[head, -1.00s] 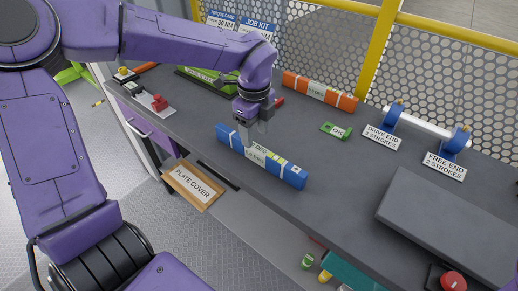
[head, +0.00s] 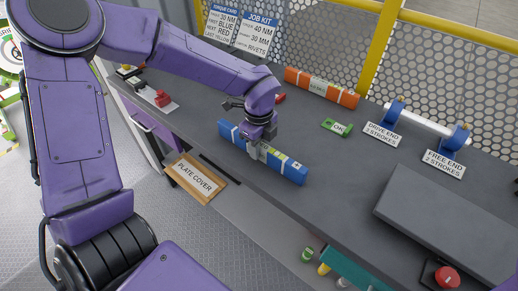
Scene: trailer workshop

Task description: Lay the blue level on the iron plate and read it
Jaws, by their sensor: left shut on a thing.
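The blue level (head: 289,167) has white bands and a pale label, and lies along the front part of the grey bench. My left gripper (head: 259,150) is over its middle, shut on it from above; the fingers hide part of the label. I cannot tell whether the level is clear of the bench top. A thick dark grey slab (head: 450,215), which may be the iron plate, sits at the right of the bench, apart from the level. My right gripper is not in view.
An orange level (head: 320,87) lies behind. A green OK tag (head: 337,127) and a white bar on blue stands (head: 427,122) are further right. A red button (head: 447,277) is at lower right. A plate cover board (head: 195,178) is at the front edge. Bench between level and slab is clear.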

